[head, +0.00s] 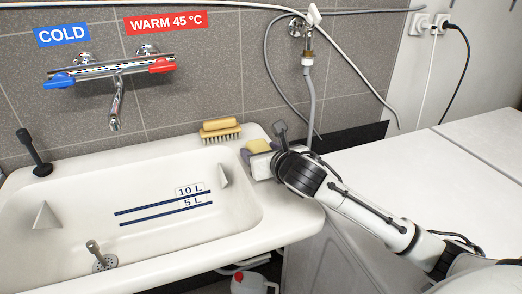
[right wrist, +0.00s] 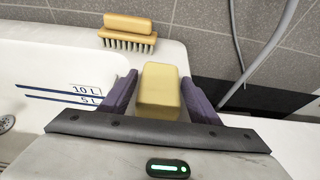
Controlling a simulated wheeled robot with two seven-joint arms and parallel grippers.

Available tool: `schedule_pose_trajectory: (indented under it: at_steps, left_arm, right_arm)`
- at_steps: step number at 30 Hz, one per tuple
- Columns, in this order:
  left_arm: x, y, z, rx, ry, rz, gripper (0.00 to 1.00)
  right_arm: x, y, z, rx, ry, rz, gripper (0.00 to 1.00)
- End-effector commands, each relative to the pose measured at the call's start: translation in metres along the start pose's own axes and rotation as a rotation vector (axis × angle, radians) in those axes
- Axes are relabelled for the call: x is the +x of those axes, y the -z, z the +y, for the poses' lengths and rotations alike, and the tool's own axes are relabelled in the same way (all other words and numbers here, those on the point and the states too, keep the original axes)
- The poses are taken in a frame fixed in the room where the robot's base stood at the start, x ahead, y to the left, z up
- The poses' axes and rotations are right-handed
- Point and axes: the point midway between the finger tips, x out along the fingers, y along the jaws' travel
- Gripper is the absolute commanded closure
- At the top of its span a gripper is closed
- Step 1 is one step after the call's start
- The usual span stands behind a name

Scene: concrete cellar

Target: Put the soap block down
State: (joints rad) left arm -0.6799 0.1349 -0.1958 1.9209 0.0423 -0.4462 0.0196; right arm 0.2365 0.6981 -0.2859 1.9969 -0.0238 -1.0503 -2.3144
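The soap block (head: 258,146) is pale yellow and shows at the sink's right rear corner, just right of the brush. It also shows in the right wrist view (right wrist: 158,90), between the two purple fingers. My right gripper (head: 256,153) reaches in from the right over the corner of the rim. My left gripper is not in view.
A wooden scrubbing brush (head: 221,130) stands bristles down on the sink's back rim. The white sink (head: 235,247) has 5 L and 10 L lines. A tap (head: 115,85) is on the tiled wall. A grey hose (head: 311,100) hangs behind my right arm. A white worktop (head: 400,165) lies right.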

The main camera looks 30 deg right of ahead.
Motion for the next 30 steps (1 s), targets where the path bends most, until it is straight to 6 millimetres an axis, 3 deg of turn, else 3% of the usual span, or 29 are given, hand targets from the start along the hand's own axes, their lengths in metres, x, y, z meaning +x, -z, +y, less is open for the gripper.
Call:
schedule_pose_trajectory:
  at_steps: [13, 24, 30]
  left_arm:
    - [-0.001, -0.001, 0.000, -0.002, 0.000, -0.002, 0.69]
    - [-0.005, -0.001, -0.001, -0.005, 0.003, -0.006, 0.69]
    - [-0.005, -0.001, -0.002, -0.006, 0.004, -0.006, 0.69]
  right_arm:
    - [-0.006, -0.002, 0.000, -0.001, -0.001, 0.000, 0.36]
    - [-0.080, -0.003, 0.000, -0.004, -0.001, -0.001, 0.36]
    - [-0.111, -0.003, 0.000, -0.002, -0.001, 0.000, 0.36]
